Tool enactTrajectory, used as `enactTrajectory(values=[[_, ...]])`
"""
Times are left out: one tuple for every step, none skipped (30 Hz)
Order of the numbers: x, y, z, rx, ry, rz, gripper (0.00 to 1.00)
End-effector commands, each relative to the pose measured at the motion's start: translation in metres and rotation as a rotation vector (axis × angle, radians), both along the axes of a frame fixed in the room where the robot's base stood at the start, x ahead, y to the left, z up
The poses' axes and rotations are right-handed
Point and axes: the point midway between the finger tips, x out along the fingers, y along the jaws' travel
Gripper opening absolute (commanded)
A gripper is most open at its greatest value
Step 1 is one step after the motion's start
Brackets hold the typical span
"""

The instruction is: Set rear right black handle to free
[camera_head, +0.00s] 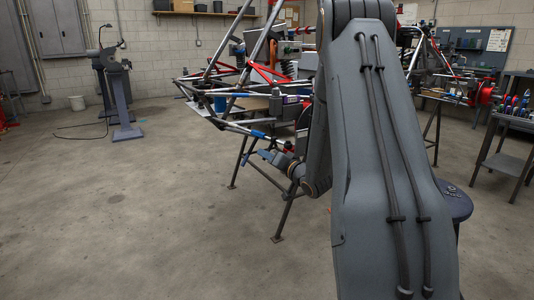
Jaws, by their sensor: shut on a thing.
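The tube chassis (208,76), with grey and red tubes, stands raised on dark trestle legs behind my arm. My arm fills the centre right and hides much of the chassis. My gripper (259,154) shows small below the lower frame tubes, left of my wrist, pointing left. It is shut on a small part close to the lower tubes. That part is too small and too covered to name. I cannot make out the rear right black handle for certain, nor its setting.
A blue-grey pedestal machine (118,85) stands at the back left with a cable on the floor. A dark table (508,135) with coloured items stands at the right. The floor (120,220) at left and front is clear.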

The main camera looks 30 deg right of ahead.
Motion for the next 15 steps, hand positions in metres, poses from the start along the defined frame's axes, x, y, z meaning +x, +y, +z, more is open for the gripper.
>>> enactTrajectory(values=[[0.0001,-0.0001,0.0006,0.000,-0.001,0.000,0.00],[0.0001,-0.0002,0.0005,0.000,-0.001,0.000,0.00],[0.0002,-0.0002,0.0004,0.000,-0.001,0.000,0.00],[0.0002,-0.0002,0.0004,0.000,-0.001,0.000,0.00],[0.0003,-0.0002,0.0003,0.000,-0.001,0.000,0.00],[0.0003,-0.0002,0.0003,0.000,-0.001,0.000,0.00],[0.0003,-0.0002,0.0003,0.000,-0.001,0.000,0.00],[0.0003,-0.0001,0.0004,0.000,-0.001,0.000,0.11],[0.0003,-0.0001,0.0004,0.000,-0.001,0.000,0.18],[0.0003,-0.0001,0.0004,0.000,-0.001,0.000,0.23],[0.0003,-0.0002,0.0002,0.000,-0.001,0.000,0.28],[0.0003,-0.0002,0.0002,0.000,-0.001,0.000,0.29],[0.0003,-0.0002,0.0002,0.000,-0.001,0.000,0.29],[0.0003,-0.0002,0.0002,0.000,-0.001,0.000,0.29],[0.0002,-0.0001,0.0001,0.000,-0.001,0.000,0.29]])
